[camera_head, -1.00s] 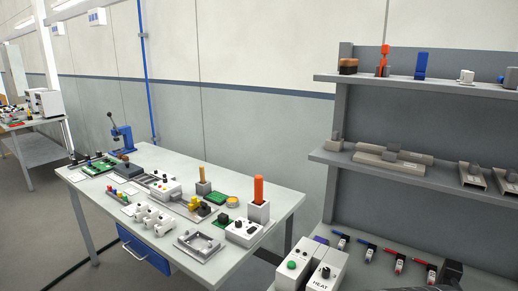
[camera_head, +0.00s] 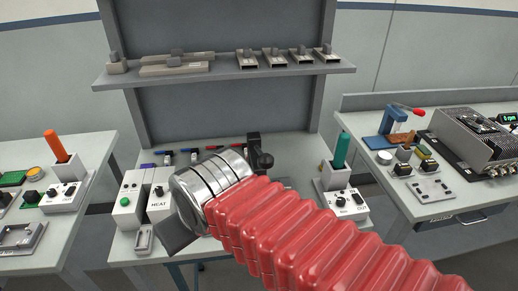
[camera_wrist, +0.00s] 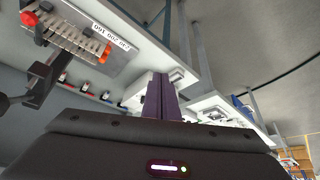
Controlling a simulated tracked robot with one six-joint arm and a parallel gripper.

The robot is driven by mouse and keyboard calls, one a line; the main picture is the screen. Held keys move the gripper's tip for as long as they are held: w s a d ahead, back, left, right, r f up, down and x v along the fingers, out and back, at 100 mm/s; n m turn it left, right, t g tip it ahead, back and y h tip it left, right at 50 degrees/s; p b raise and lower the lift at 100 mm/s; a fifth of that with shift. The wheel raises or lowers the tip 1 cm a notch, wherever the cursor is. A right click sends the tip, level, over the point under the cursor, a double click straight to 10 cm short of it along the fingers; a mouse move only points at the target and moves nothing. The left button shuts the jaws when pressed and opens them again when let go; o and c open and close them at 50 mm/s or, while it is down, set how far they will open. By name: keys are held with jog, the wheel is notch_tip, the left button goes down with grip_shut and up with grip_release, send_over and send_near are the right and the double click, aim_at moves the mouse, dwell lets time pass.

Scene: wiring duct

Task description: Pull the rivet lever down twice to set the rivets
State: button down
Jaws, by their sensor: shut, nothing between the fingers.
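A black stand with a dark round knob (camera_head: 260,158) is on the middle bench, behind my wrist. It looks like the rivet lever, but its label is not readable. In the wrist view a dark bracket (camera_wrist: 45,72) with a knob at the left edge stands by a pale slotted piece (camera_wrist: 82,42) with orange-red ends. My gripper (camera_head: 180,236) shows as a dark block over the front left of the bench, apart from the stand. Its purple fingers (camera_wrist: 158,85) are together and empty in the wrist view. My red arm hides part of the bench.
White boxes (camera_head: 145,195) stand at the bench's left, and a box with a green handle (camera_head: 342,150) at its right. The shelf (camera_head: 225,72) overhangs the back. Side tables hold an orange-handled box (camera_head: 57,145) and a blue press with a red lever (camera_head: 398,118).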

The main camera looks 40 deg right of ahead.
dwell(0.4)
jog(key=c, duration=2.3)
grip_release()
jog(key=shift+d+r, duration=0.15)
jog(key=shift+r, duration=0.05)
jog(key=shift+o, duration=1)
jog(key=shift+w+d+r+m, duration=0.15)
jog(key=shift+d+r+m, duration=0.15)
jog(key=shift+m, duration=0.1)
jog(key=o, duration=0.7)
jog(key=w+d+r+m+g+y, duration=0.1)
jog(key=d+r+m+g, duration=0.3)
jog(key=d+r+m, duration=0.4)
jog(key=w+d, duration=0.1)
jog(key=d, duration=0.2)
jog(key=shift+w+r+g, duration=0.15)
jog(key=shift+w+g, duration=0.15)
jog(key=shift+w, duration=0.1)
notch_tip(320, 180, up, 6)
jog(key=m+g+y, duration=0.2)
jog(key=m+y, duration=0.2)
jog(key=m, duration=0.3)
send_over(261, 153)
jog(key=s, duration=0.4)
jog(key=shift+d+r, duration=0.1)
jog(key=shift+d, duration=0.3)
jog(key=x, duration=1.3)
jog(key=shift+f+h, duration=0.3)
jog(key=shift+f, duration=0.25)
